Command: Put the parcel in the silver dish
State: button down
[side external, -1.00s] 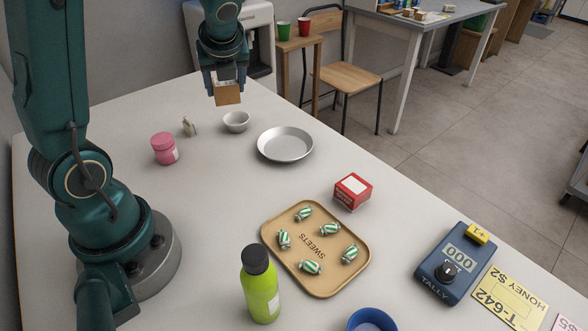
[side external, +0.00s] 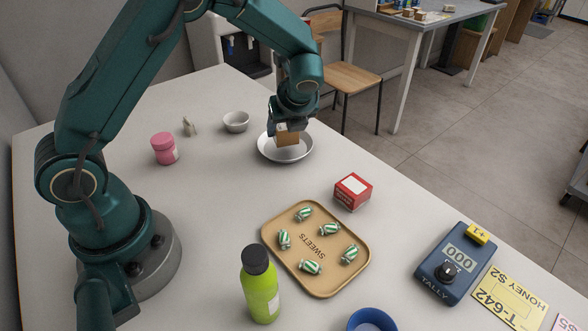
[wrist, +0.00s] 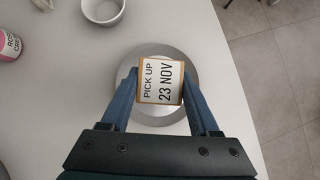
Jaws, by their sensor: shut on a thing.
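The parcel (side external: 287,139) is a small brown box; in the wrist view (wrist: 160,82) its white label reads "PICK UP 23 NOV". My gripper (side external: 285,130) is shut on the parcel, with one finger on each side of it. The silver dish (side external: 268,153) is a round shallow metal dish on the white counter, and its rim shows around the parcel in the wrist view (wrist: 190,60). The parcel is over the dish. I cannot tell whether its underside touches the dish.
A small white bowl (side external: 236,121), a pink jar (side external: 164,148) and a small pale item (side external: 189,127) stand left of the dish. A red box (side external: 352,192), a sweets tray (side external: 335,279), a green bottle (side external: 260,285) and a blue tally counter (side external: 449,268) stand nearer the camera.

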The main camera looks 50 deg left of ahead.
jog(key=shift+f, duration=1.05)
jog(key=shift+f, duration=0.1)
jog(key=shift+c, duration=0.6)
grip_release()
